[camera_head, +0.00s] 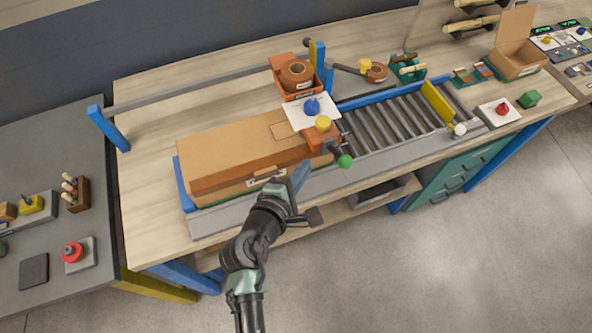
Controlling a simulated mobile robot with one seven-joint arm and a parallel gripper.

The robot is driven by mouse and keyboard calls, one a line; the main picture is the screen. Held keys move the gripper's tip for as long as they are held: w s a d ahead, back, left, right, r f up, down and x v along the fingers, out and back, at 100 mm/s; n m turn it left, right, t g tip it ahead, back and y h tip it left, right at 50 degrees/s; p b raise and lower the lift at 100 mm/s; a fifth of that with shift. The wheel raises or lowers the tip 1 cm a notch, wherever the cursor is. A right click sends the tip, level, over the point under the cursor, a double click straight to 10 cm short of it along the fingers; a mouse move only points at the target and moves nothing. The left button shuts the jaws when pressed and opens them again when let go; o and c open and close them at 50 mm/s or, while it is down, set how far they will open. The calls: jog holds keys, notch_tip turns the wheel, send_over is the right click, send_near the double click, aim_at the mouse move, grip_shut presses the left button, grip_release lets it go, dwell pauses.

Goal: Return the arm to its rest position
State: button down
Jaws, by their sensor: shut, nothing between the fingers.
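My gripper (299,185) is shut and empty. It shows at the end of my dark arm, which reaches up from the bottom of the head view. In the picture it overlaps the front edge of the conveyor, just below the right end of a long cardboard box (235,155). I cannot tell its exact height or whether it touches the conveyor edge. The fingertips are small and hard to make out.
A roller conveyor (395,120) runs right of the box on the wooden bench (150,95). An orange bin (297,83) with a tape roll stands behind. A grey table (60,145) with a red button (72,252) is at left. Floor (430,260) is clear at lower right.

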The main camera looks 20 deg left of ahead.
jog(key=shift+s+a+r, duration=0.6)
jog(key=shift+s+r, duration=0.15)
jog(key=shift+r, duration=0.05)
jog(key=shift+w, duration=0.1)
